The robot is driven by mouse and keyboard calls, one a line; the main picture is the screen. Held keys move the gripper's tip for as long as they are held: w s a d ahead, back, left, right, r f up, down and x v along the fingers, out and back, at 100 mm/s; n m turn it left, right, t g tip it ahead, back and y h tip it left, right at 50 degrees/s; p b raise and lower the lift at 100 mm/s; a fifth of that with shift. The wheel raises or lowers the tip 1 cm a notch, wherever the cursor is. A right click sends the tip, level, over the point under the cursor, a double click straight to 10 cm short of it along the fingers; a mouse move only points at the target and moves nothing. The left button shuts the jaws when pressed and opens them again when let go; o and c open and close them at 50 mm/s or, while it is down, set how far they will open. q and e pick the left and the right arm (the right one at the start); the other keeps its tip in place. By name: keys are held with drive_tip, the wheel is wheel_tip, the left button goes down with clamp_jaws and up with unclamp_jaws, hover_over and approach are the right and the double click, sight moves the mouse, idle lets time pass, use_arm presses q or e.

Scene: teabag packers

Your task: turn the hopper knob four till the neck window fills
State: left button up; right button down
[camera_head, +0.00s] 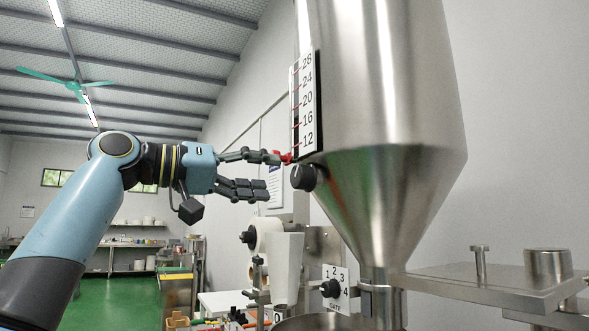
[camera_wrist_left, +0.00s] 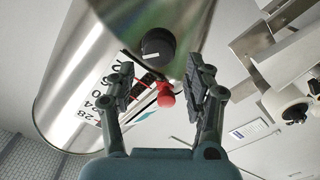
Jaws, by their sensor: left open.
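The steel hopper (camera_head: 390,80) stands at the right, its cone narrowing to a neck (camera_head: 382,298). A black round knob (camera_head: 304,177) sits on the hopper's side under a white numbered scale (camera_head: 308,105); it also shows in the left wrist view (camera_wrist_left: 158,47). A black gate knob (camera_head: 330,288) sits on a plate marked 1 to 4. A filled window cannot be made out on the neck. My left gripper (camera_head: 274,174) is open, just left of the side knob. A red piece (camera_wrist_left: 165,95) shows between its fingers, apart from the black knob. My right gripper is out of view.
A steel shelf (camera_head: 490,285) with a post and a cylinder juts out at the right. A white roll (camera_head: 268,236) and a white chute (camera_head: 287,268) stand left of the neck. Open green floor (camera_head: 115,285) lies far left.

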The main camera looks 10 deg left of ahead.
sight(295, 178)
use_arm(q)
drive_tip(key=p+x, duration=0.2)
drive_tip(key=x, duration=0.4)
drive_tip(key=shift+d+r, duration=0.15)
drive_tip(key=shift+d, duration=0.05)
drive_tip(key=shift+w+d, duration=0.35)
drive_tip(key=shift+d, duration=0.05)
drive_tip(key=c, duration=0.9)
